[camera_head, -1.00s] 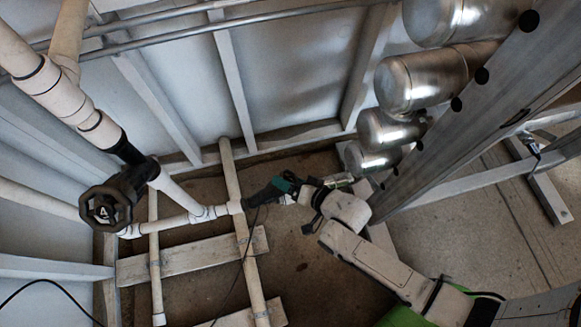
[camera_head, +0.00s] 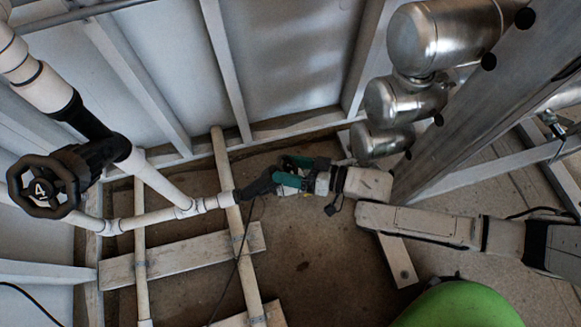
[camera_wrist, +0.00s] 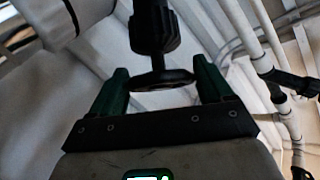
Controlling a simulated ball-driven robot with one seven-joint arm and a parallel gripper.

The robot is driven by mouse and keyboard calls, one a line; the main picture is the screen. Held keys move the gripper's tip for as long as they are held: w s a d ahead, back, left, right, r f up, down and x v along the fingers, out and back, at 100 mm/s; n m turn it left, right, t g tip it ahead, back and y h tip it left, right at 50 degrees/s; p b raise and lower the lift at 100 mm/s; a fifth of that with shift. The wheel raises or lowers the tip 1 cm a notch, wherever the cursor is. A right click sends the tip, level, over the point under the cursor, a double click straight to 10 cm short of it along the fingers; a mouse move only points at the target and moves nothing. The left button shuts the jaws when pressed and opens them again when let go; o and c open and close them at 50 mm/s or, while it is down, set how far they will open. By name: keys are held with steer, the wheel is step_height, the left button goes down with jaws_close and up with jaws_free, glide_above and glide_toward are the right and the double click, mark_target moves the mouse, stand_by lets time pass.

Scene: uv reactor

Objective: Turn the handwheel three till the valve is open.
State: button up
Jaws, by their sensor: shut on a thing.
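A black valve (camera_head: 258,188) sits on the end of the low white pipe in the head view. My gripper (camera_head: 292,176), with green fingers, is at its right end. In the wrist view a dark round handwheel (camera_wrist: 163,78) lies between my two green fingers, seen nearly edge-on, with the black valve body (camera_wrist: 153,28) beyond it. My gripper is shut on this wheel. No number shows on it, and in the head view the wheel is mostly hidden by the gripper.
Another black handwheel (camera_head: 42,188), marked 4, stands at the left on a pipe. Metal cylinders (camera_head: 430,38) and a slanted grey beam (camera_head: 465,115) stand at the right, close to my arm. White boards (camera_head: 180,258) and pipes cross the floor pit.

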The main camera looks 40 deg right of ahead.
mark_target(292, 164)
steer(key=shift+f+n+y+b, duration=0.2)
steer(key=shift+n+y+b, duration=0.35)
steer(key=shift+n, duration=0.35)
steer(key=o, duration=0.7)
steer(key=shift+r, duration=0.1)
steer(key=shift+r, duration=0.15)
steer(key=r+p, duration=0.1)
steer(key=r, duration=0.1)
steer(key=r+p, duration=0.1)
steer(key=r, duration=0.1)
steer(key=shift+s+p, duration=0.25)
steer(key=shift+p, duration=0.05)
steer(key=s+r+p, duration=0.2)
steer(key=s+r, duration=0.1)
steer(key=s, duration=0.1)
steer(key=s+r+p, duration=0.2)
steer(key=s, duration=0.3)
steer(key=s+r+p, duration=0.2)
steer(key=s+r, duration=0.1)
steer(key=s, duration=0.1)
steer(key=shift+s+r, duration=0.3)
